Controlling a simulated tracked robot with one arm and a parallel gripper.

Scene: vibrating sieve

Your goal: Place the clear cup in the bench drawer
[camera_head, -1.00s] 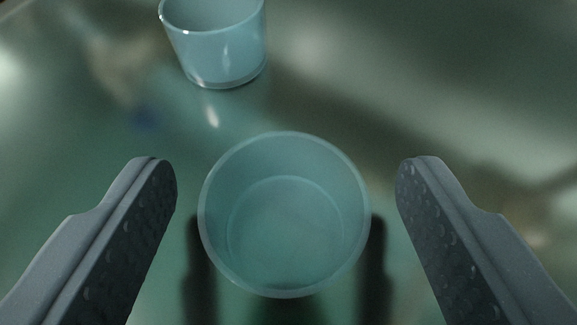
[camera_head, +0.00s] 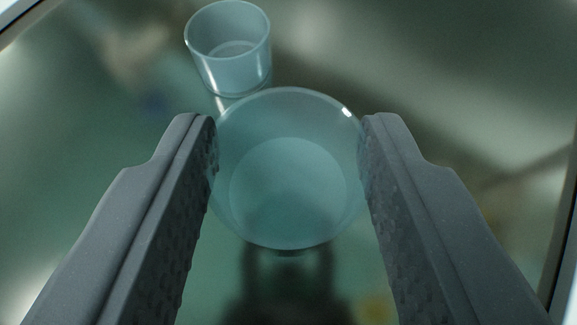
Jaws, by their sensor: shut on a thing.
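A clear cup (camera_head: 288,190) with a bluish tint is between the two fingers of my gripper (camera_head: 289,150). The gripper is shut on it, with one finger against each side of the cup. I look down into its open top, and it appears empty. The cup seems lifted a little off the shiny surface, since dark reflections of the fingers show below it. The bench drawer is not recognisable in this view.
A second clear cup (camera_head: 230,55) stands upright just beyond the held one, slightly left. The glossy greenish surface (camera_head: 450,110) around is otherwise clear. A pale edge (camera_head: 25,18) shows at upper left and a dark edge (camera_head: 563,240) at right.

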